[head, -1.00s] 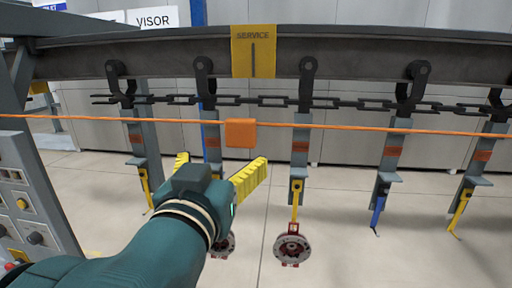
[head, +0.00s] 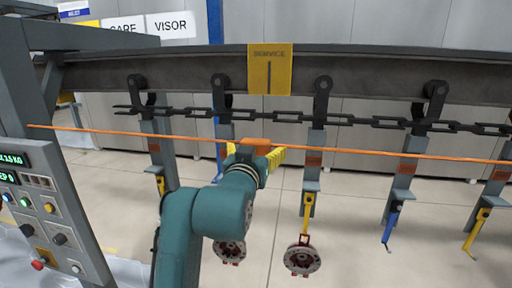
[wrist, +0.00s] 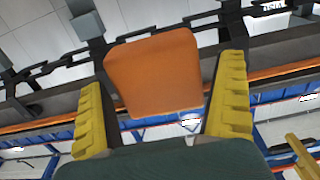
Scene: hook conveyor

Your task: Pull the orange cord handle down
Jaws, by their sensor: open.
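The orange cord (head: 376,153) runs across the view below the chain. Its orange block handle (head: 255,146) hangs on it near the middle, under the yellow service plate. My gripper (head: 258,156) is at the handle, its yellow fingers partly hidden by my wrist in the head view. In the wrist view the handle (wrist: 154,72) fills the space between the two open yellow fingers (wrist: 160,105). There is a visible gap at the right finger; the left finger is close to the handle. I cannot tell whether it touches.
A dark chain (head: 385,122) with several hangers runs under the grey beam (head: 370,78). Hooks hang below, and two carry round grey discs, one at the right of my arm (head: 303,259). A control panel (head: 45,205) stands at the left. The floor at the right is clear.

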